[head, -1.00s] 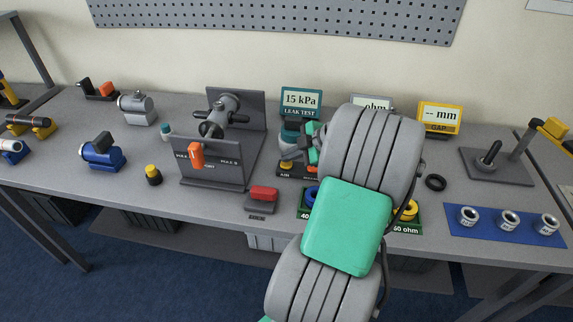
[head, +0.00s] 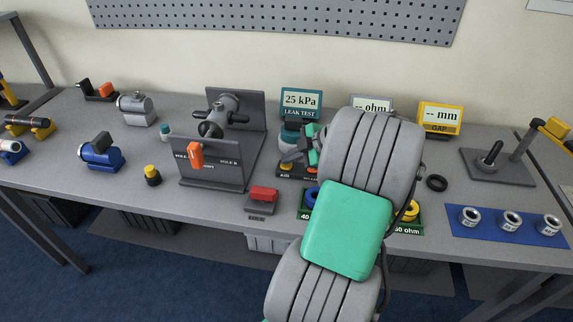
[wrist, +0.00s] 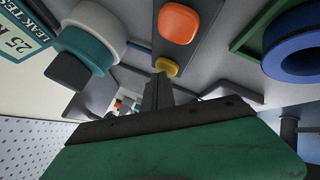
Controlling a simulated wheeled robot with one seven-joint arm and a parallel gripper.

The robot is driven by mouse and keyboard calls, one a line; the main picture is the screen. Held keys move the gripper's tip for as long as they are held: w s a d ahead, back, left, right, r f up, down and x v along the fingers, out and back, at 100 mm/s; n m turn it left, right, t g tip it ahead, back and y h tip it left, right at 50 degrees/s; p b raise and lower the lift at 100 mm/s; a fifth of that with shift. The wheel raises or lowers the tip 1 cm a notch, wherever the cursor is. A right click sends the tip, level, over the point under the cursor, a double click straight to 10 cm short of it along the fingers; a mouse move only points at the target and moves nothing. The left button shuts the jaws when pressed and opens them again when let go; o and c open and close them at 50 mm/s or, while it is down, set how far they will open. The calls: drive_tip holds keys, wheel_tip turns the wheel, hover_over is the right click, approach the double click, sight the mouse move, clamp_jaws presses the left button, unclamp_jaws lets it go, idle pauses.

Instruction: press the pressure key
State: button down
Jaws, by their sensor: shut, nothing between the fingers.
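The leak test display (head: 301,103) reads 25 kPa; part of it shows at the left of the wrist view (wrist: 22,42). In front of it is a dark key base with a yellow key (head: 285,168), labelled AIR, and an orange key beside it. In the wrist view the yellow key (wrist: 167,67) is right at my fingertips, and the larger orange key (wrist: 180,23) is beyond it. My gripper (wrist: 160,78) is shut and empty. In the head view my gripper (head: 288,161) is low over the yellow key, apparently touching it; my arm partly hides the base.
A teal and white round part (wrist: 93,35) is close beside my fingers. A blue ring (wrist: 300,50) in a green tray is on the other side. A grey stand with an orange lever (head: 196,155) and a red-topped block (head: 263,195) are left of my arm.

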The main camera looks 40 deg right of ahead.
sight(290, 166)
idle(0.4)
drive_tip(key=shift+r+p, duration=0.3)
drive_tip(key=shift+r, duration=0.45)
drive_tip(key=shift+r, duration=0.1)
drive_tip(key=shift+r+p, duration=1.35)
drive_tip(key=shift+r, duration=1.1)
